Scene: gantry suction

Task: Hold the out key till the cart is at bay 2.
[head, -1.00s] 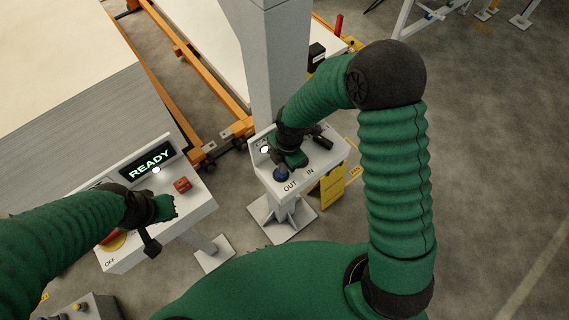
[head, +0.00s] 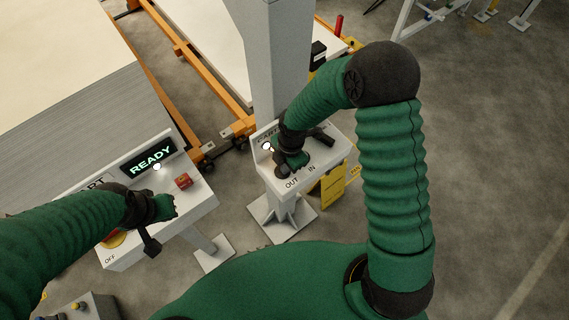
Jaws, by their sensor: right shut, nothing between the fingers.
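My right gripper (head: 292,166) is shut and points down at the OUT end, over the spot of the out key. The key is hidden beneath it, so I cannot tell whether it is pressed. The IN key is not clearly visible. My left gripper (head: 170,207) hangs over the left console (head: 199,204); its finger gap cannot be made out. Which thing is the cart, and where bay 2 lies, I cannot tell.
The left console has a lit READY display (head: 151,156) and a red button (head: 183,181). A grey column (head: 279,60) rises behind the key box. Orange rails (head: 200,78) run behind, beside a pale stack of sheets (head: 60,120). Floor at right is clear.

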